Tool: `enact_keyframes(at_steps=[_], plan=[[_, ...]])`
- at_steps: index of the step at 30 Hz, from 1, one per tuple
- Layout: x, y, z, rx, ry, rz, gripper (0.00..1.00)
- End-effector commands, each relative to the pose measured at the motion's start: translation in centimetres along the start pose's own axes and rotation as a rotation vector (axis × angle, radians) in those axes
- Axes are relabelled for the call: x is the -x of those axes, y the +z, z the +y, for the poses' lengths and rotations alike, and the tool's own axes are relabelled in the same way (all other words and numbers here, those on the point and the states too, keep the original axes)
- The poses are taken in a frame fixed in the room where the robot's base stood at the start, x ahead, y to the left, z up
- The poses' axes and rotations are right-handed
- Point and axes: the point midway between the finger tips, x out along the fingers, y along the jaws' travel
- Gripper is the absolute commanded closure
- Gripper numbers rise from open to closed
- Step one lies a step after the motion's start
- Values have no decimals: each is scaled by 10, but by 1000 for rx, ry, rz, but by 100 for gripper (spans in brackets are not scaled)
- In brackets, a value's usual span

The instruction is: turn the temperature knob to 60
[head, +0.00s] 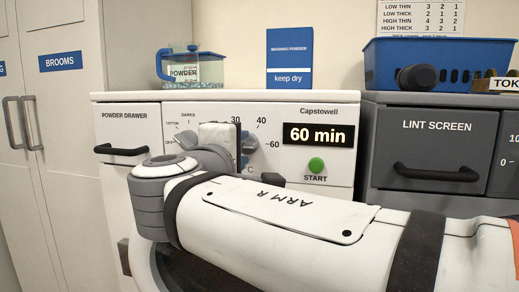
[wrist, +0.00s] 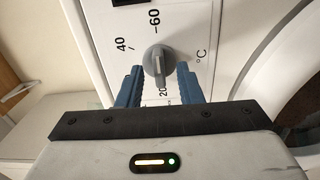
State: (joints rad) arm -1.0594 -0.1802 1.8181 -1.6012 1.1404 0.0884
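The temperature knob (wrist: 157,64) is a grey dial on the white machine front. In the wrist view its scale reads 20 below it, 40 at upper left and 60 above, with °C at right. Its ridge lies along the 20–60 line, and a pale mark seems to be toward the 20 end. My gripper (wrist: 158,86) is open, its blue fingers on either side of the knob with gaps showing. In the head view my gripper (head: 246,146) covers most of the knob; contact cannot be told there.
A "60 min" display (head: 318,135) and green START button (head: 316,165) are right of the knob. Another dial (head: 186,139) is at left. The powder drawer handle (head: 121,150) and lint screen handle (head: 436,172) stick out. A blue basket (head: 440,57) stands at right.

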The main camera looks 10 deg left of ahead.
Motion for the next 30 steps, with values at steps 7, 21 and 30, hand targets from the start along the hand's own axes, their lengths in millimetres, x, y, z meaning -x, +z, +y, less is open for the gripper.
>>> enact_keyframes(at_steps=[7,21,30], plan=[[37,-2,2,0,0,7,67],[75,0,0,-1,0,2,67],[72,4,1,1,-15,-9,67]])
